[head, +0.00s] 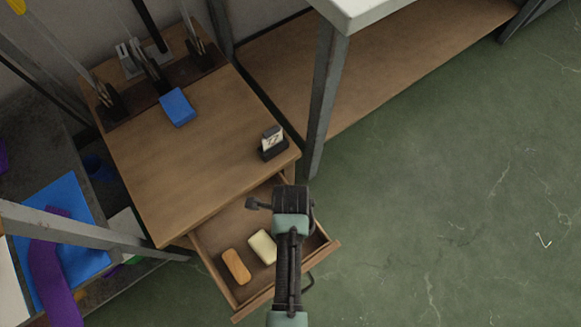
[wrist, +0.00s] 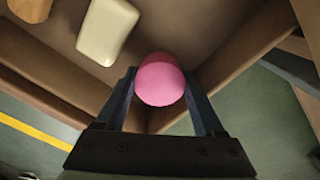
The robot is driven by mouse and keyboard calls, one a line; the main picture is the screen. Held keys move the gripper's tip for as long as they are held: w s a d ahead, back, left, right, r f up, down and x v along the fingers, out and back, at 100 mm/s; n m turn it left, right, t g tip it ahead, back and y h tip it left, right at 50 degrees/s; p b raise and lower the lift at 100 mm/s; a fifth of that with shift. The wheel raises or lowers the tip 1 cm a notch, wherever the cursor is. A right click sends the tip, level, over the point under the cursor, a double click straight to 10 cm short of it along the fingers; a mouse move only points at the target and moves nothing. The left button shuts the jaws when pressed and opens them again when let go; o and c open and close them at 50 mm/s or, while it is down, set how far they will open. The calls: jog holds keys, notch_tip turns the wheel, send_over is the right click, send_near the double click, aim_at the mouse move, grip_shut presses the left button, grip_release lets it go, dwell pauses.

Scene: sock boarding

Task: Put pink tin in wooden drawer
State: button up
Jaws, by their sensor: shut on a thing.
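The pink tin (wrist: 160,82) shows in the wrist view between the two fingers of my gripper (wrist: 160,100), which is shut on it. In the head view my gripper (head: 291,198) is over the open wooden drawer (head: 212,238), near its right part, and my arm hides the tin. In the wrist view the tin is above the inside of the drawer (wrist: 228,62), near a corner. I cannot tell whether it touches the drawer floor.
The drawer also holds an orange-brown block (head: 236,266) and a cream block (head: 263,246), left of my gripper. The desk top (head: 190,160) bears a blue box (head: 177,107) and a small calendar (head: 272,142). A grey table leg (head: 325,110) stands nearby. Green floor is clear at right.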

notch_tip(320, 180, down, 2)
jog(key=shift+f+b, duration=0.1)
jog(key=shift+b, duration=0.2)
jog(key=o, duration=1.1)
notch_tip(320, 180, up, 12)
jog(key=p, duration=0.6)
jog(key=shift+r, duration=0.2)
